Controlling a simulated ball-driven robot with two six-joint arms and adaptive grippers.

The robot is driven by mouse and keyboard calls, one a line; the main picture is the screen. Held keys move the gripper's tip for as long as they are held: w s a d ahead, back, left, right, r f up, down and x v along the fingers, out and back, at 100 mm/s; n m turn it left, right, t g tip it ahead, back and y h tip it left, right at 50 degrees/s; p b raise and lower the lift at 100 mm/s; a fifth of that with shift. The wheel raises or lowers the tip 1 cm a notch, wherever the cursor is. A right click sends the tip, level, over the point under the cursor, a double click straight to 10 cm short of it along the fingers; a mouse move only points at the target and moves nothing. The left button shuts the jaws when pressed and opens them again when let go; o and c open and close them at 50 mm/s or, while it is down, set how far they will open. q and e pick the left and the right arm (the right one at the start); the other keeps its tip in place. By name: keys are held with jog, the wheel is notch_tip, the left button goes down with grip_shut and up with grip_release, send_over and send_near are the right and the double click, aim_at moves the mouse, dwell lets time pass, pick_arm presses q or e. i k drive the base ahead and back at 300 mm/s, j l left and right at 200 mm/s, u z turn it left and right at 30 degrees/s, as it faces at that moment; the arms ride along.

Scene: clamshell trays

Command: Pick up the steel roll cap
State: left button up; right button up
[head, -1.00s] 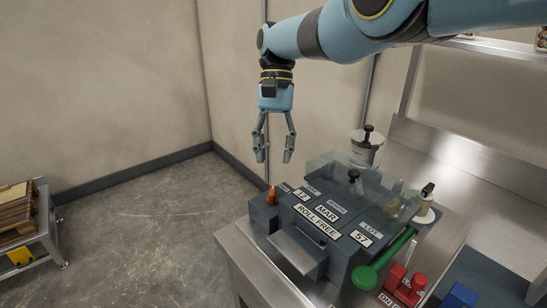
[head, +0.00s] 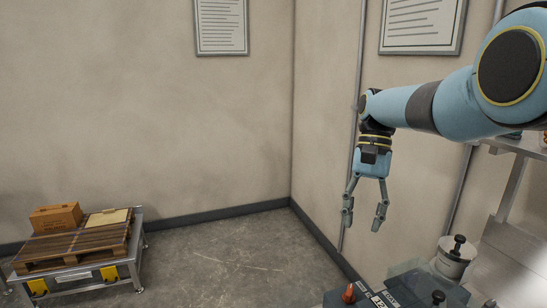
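I cannot make out a steel roll cap for sure in the head view. The grey labelled machine (head: 338,299) shows only its top at the bottom right, with a small orange-red cone (head: 348,293) on it. A clear cover lies over part of it, with a black knob (head: 438,297) beneath or on it. My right gripper (head: 363,219) hangs fingers down above and behind the machine, its two fingers apart with nothing between them. My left gripper is not in view.
A white canister with a black knob (head: 455,257) stands behind the machine at right. A low metal stand at left bears a wooden pallet (head: 72,246) and an orange-brown box (head: 56,217). The floor between is bare. Framed sheets hang on the walls.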

aim_at(456, 248)
jog(key=k+j, duration=0.65)
jog(key=k, duration=0.25)
